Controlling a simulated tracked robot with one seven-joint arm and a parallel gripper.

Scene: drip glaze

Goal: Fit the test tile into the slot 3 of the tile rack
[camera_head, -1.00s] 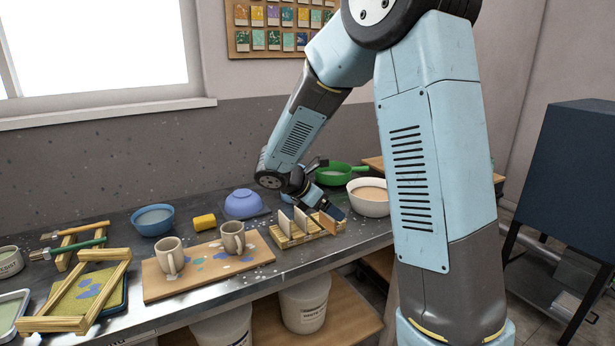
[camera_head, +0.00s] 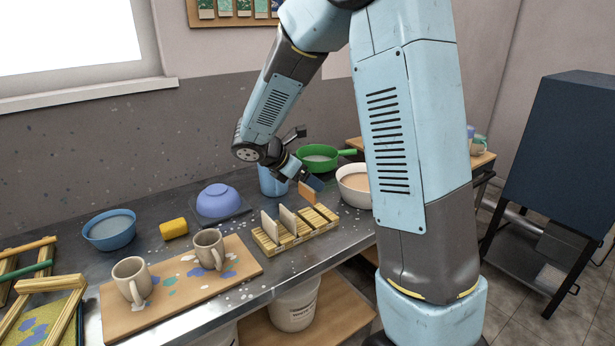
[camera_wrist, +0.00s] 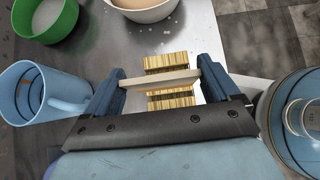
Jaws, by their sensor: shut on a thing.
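The test tile (camera_head: 308,194), a thin orange-brown slab, is held upright above the right part of the tile rack (camera_head: 322,222). In the wrist view the tile (camera_wrist: 160,79) spans the space between my two blue fingers. My gripper (camera_head: 312,184) is shut on it. The slatted wooden rack also shows below the tile in the wrist view (camera_wrist: 168,62). Two pale tiles (camera_head: 269,226) (camera_head: 288,219) stand in the rack's left part. The tile appears clear of the rack. Slot numbers cannot be read.
A blue cup (camera_head: 270,184) stands behind the rack, with a green pan (camera_head: 322,157) and a cream bowl (camera_head: 354,184) behind to the right. A board (camera_head: 190,293) with two mugs lies left of the rack. The bench's front edge runs close before it.

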